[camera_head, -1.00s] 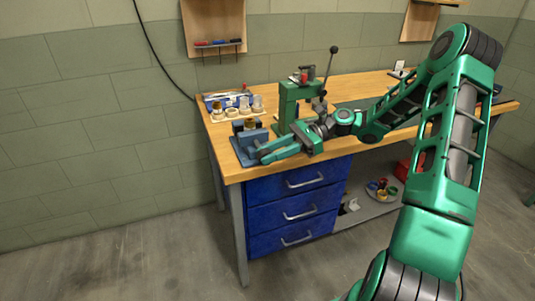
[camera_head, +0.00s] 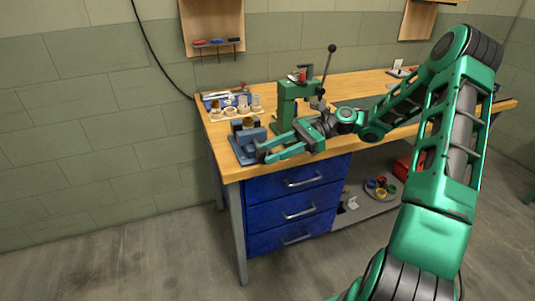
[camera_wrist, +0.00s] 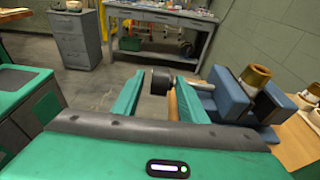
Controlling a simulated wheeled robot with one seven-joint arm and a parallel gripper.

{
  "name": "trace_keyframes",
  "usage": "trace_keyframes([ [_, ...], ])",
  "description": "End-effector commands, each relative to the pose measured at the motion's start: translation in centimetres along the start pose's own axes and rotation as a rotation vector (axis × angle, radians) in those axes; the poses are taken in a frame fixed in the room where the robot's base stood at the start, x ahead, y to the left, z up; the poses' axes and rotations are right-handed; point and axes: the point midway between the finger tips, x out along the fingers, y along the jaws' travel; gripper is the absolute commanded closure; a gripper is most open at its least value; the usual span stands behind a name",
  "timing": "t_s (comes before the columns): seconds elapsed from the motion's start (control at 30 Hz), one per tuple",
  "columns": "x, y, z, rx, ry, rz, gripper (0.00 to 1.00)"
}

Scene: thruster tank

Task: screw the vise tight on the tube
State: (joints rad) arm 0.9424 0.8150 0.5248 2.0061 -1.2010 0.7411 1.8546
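The blue vise (camera_head: 244,150) stands at the front left corner of the bench. The tube (camera_wrist: 256,76), with a brass-coloured top, stands upright between its jaws; whether the jaws press on it I cannot tell. The vise's dark screw knob (camera_wrist: 161,82) faces my gripper in the wrist view, with a pale bar beside it. My gripper (camera_wrist: 160,80) is open, its green fingers on either side of the knob, with a small gap seeming to show. In the head view my gripper (camera_head: 268,152) reaches the vise from the right.
A green press (camera_head: 287,105) with a lever stands just behind my gripper. A tray with several pale cups (camera_head: 230,110) is behind the vise. Blue drawers (camera_head: 297,182) hang under the bench. The wooden bench top (camera_head: 221,160) is bare left of the vise.

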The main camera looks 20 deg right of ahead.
Motion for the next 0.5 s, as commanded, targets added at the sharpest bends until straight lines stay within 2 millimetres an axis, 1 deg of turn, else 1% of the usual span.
trace_keyframes([
  [0.3, -5.9, -0.1, -0.2, 0.002, 0.000, -0.005, 0.61],
  [0.5, -8.7, -0.1, -0.2, 0.003, 0.000, -0.003, 0.61],
])
